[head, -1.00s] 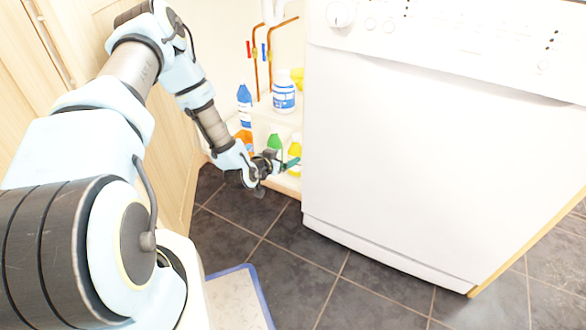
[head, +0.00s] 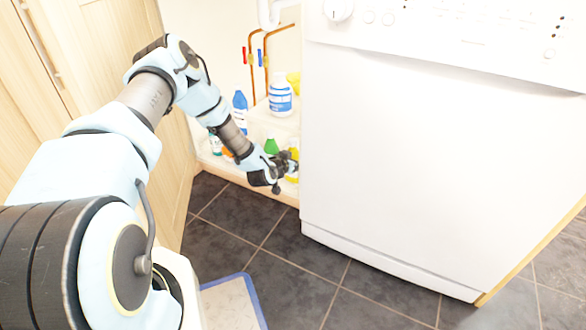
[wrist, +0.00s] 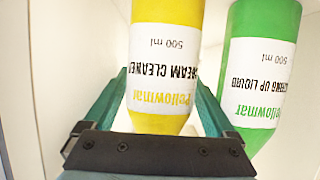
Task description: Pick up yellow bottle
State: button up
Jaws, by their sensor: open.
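The yellow bottle (wrist: 166,60) has a white label reading "cream cleaner" and appears upside down in the wrist view. It lies between the two teal fingers of my gripper (wrist: 163,100), which are open on either side of it. I cannot tell whether either finger touches it. In the head view only a small part of the yellow bottle (head: 293,154) shows, largely hidden behind my gripper (head: 285,168) at the low cupboard shelf. A green bottle (wrist: 262,60) stands close beside the yellow one, just outside one finger.
A blue bottle (head: 240,108) and a white bottle with a blue label (head: 280,97) stand in the cupboard near copper pipes (head: 252,70). The white appliance (head: 420,160) borders the opening on the right. Wooden doors (head: 90,60) stand on the left. The dark tiled floor in front is mostly clear.

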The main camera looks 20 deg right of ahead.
jog(key=shift+w+d, duration=0.1)
grip_shut()
dwell(0.7)
